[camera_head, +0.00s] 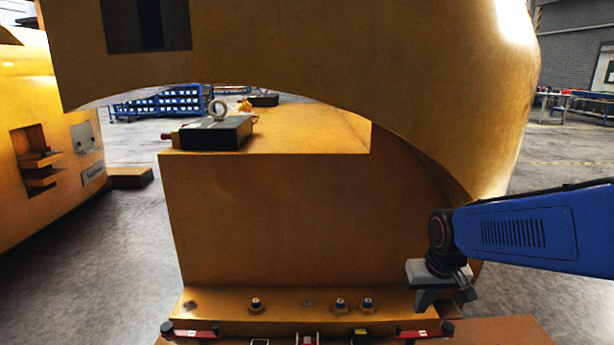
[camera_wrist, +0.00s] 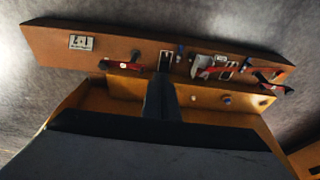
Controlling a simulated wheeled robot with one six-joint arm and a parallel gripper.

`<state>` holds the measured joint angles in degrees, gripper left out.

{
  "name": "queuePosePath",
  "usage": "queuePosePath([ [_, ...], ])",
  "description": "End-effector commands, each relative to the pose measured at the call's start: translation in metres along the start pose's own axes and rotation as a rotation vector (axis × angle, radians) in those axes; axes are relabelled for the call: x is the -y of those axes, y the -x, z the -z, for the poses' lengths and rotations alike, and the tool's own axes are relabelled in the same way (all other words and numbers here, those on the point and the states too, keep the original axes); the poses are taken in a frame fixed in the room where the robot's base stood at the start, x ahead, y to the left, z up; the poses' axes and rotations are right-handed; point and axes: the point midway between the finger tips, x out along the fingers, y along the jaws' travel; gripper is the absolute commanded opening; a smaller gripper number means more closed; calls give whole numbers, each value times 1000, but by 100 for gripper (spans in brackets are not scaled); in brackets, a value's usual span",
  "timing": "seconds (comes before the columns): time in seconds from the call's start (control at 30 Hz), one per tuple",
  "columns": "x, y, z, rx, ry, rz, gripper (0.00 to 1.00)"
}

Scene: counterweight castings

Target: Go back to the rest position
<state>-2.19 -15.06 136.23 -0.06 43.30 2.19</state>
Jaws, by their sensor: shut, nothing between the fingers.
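My gripper (camera_head: 436,290) is at the end of the blue arm, at the right of the head view, in front of the lower right part of the yellow casting (camera_head: 265,220). It points down, above the casting's front ledge (camera_head: 222,299), and is shut with nothing in it. In the wrist view my shut gripper (camera_wrist: 160,88) shows as a dark shape in the middle, over the ledge. Whether it touches the casting cannot be told.
Several capped studs (camera_head: 256,305) stand on the ledge. A black block with a ring (camera_head: 215,132) sits on the casting's step. The large overhanging casting part (camera_head: 300,50) is above. Grey floor is free at left.

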Motion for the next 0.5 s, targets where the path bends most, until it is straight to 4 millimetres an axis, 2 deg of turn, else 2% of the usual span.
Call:
queuePosePath([
  [0.03,-1,11,-9,-13,0,0,0],
  [0.2,-5,39,-40,-43,1,-2,0],
  [0.5,-10,77,-99,-95,3,-5,0],
])
